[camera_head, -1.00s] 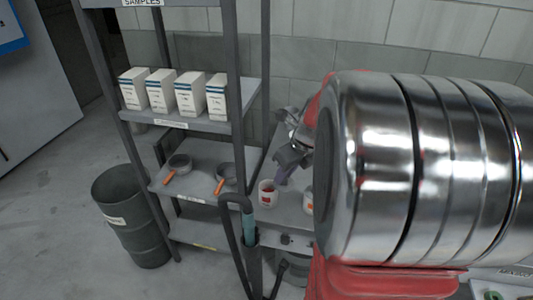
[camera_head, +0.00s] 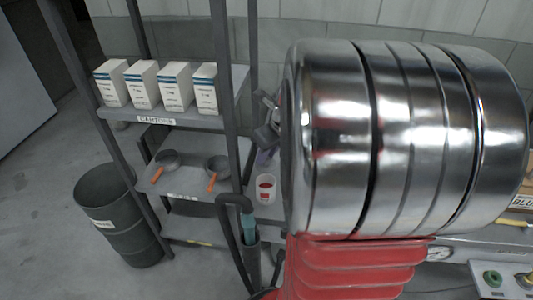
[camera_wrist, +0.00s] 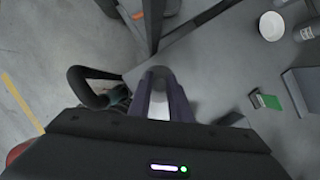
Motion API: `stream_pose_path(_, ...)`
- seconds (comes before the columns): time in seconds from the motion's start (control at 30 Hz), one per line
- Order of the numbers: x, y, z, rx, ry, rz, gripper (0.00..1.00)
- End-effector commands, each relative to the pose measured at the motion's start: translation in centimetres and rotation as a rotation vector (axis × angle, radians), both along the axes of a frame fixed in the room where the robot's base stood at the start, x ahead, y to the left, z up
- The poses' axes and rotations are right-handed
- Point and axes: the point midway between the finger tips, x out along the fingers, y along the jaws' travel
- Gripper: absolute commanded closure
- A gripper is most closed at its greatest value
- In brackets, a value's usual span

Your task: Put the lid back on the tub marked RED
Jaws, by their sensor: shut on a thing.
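A small white tub (camera_head: 266,187) with a red inside and a red mark on its side stands open on the grey bench, right of the shelf unit; its lettering is too small to read. My gripper (camera_head: 263,157) is above and behind it, partly hidden by my shiny arm. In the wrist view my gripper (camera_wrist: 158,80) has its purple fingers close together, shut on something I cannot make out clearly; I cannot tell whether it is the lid.
The shelf unit (camera_head: 222,150) holds several white cartons (camera_head: 175,86) and two pans (camera_head: 217,167). A dark bin (camera_head: 122,215) stands on the floor at left. A hose-like dark handle (camera_head: 235,205) rises before the bench. A green-ended box (camera_wrist: 266,100) lies right of my gripper.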

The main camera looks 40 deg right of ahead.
Motion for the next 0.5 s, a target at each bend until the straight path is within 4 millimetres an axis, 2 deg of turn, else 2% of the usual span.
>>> stream_pose_path(0.5, -0.1, -0.1, -3.1, 0.001, 0.001, -0.003, 1.0)
